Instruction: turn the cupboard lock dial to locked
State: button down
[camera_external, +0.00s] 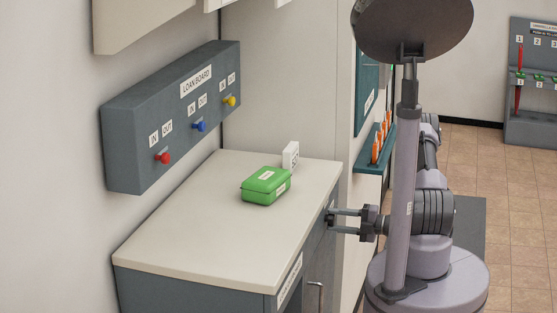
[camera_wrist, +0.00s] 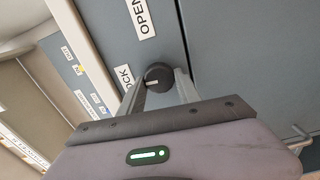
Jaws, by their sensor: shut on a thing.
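The lock dial (camera_wrist: 158,76) is a dark round knob on the cupboard's grey-blue front (camera_wrist: 215,45). A short pale mark shows on its face, on the side towards the "LOCK" label (camera_wrist: 123,79), which is partly hidden. The "OPEN" label (camera_wrist: 141,16) is above the dial in the wrist view. My gripper (camera_wrist: 161,88) has one finger on each side of the dial and is shut on it. In the external view my gripper (camera_external: 334,220) reaches the cupboard's right-hand front, where the dial is too small to read.
A green box (camera_external: 265,186) and a small white sign (camera_external: 290,156) stand on the cupboard top (camera_external: 190,240). A loan board (camera_external: 175,115) with coloured knobs hangs on the wall. A metal handle (camera_wrist: 298,138) sticks out at lower right in the wrist view.

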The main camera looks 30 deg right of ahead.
jog(key=c, duration=0.9)
grip_release()
jog(key=p+v, duration=0.4)
jog(key=v, duration=1.3)
jog(key=shift+s+d+r, duration=0.1)
jog(key=shift+s+d, duration=0.1)
